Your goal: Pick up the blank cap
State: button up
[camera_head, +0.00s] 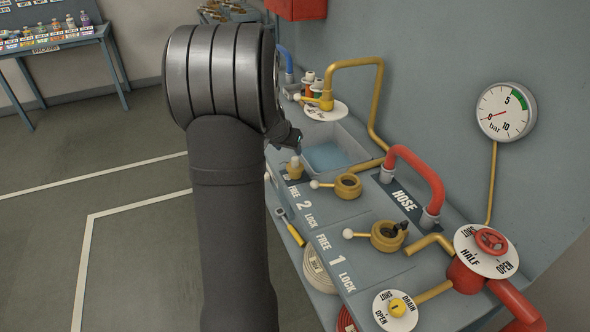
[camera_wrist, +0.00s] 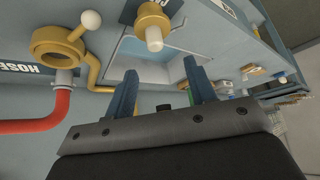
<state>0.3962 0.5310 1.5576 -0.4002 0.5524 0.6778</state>
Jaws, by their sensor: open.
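A brass piece with a pale knob, which looks like the blank cap (camera_head: 295,168), stands on the grey bench left of coupling 2 (camera_head: 348,186). In the wrist view the cap (camera_wrist: 153,28) is near the top edge, beyond my fingertips and roughly in line with the gap between them. My gripper (camera_wrist: 160,68) is open, its two blue fingers apart with nothing between them. In the head view my dark wrist hides most of the gripper. Coupling 2 (camera_wrist: 60,45), with its white ball lever, is left of the fingers in the wrist view.
A recessed basin (camera_head: 325,155) with a blue bottom lies behind the cap. A red hose pipe (camera_head: 420,170) and yellow pipes (camera_head: 378,100) rise nearby. Coupling 1 (camera_head: 385,238) holds a dark piece. A pressure gauge (camera_head: 506,112) is on the wall. Open floor is at left.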

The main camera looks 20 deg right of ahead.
aim_at(295, 158)
jog(key=x, duration=0.5)
jog(key=shift+d+f, duration=0.1)
jog(key=shift+f, duration=0.05)
jog(key=x, duration=0.4)
jog(key=shift+s+d, duration=0.1)
jog(key=shift+s, duration=0.2)
jog(key=shift+x, duration=0.75)
grip_shut()
